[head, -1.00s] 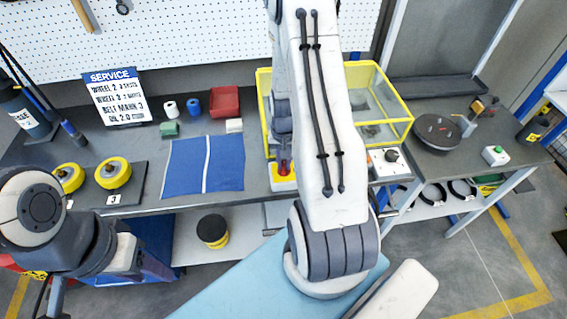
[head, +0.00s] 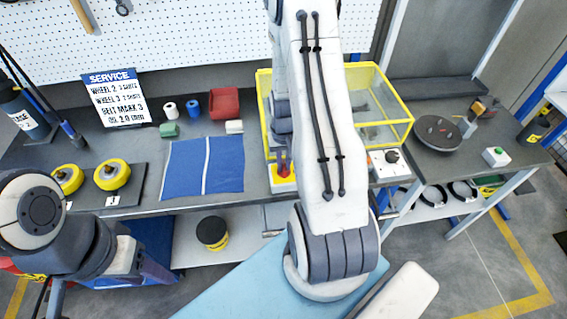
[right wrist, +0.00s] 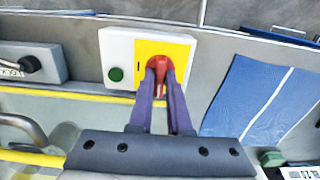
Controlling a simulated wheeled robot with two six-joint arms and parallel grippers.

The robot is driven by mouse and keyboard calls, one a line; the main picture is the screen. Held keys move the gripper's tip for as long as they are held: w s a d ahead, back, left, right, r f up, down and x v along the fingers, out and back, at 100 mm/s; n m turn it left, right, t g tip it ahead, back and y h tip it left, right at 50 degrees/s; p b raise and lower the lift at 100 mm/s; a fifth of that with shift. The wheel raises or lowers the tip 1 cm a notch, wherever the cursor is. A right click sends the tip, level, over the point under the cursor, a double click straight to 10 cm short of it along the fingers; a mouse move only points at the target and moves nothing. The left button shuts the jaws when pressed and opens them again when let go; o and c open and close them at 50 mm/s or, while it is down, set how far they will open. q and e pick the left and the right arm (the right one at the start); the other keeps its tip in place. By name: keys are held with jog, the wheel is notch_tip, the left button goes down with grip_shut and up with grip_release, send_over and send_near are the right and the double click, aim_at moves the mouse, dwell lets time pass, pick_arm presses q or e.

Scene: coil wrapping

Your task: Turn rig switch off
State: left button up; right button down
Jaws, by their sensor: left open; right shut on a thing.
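The rig switch is a red handle (right wrist: 159,72) on a yellow plate (right wrist: 180,48) of a white box (right wrist: 118,47) with a green button (right wrist: 116,74). In the head view the red handle (head: 284,170) shows just left of my right arm, at the bench's front edge. My right gripper (right wrist: 160,82) is shut on the red handle, a finger on each side. In the head view my right arm hides most of the box and the right gripper is hard to make out. My left gripper (head: 158,268) is at lower left, open, away from the switch and partly lost against the dark background.
A yellow-framed clear guard (head: 390,100) stands behind and right of the switch. A blue cloth (head: 188,172) and yellow wheels (head: 112,175) lie to the left on the bench (head: 257,190).

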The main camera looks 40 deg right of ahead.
jog(key=c, duration=0.9)
grip_release()
jog(key=shift+w+r, duration=0.1)
jog(key=shift+w, duration=0.15)
jog(key=shift+o, duration=0.2)
jog(key=shift+s, duration=0.1)
notch_tip(320, 180, up, 10)
jog(key=b, duration=0.2)
jog(key=shift+r, duration=0.2)
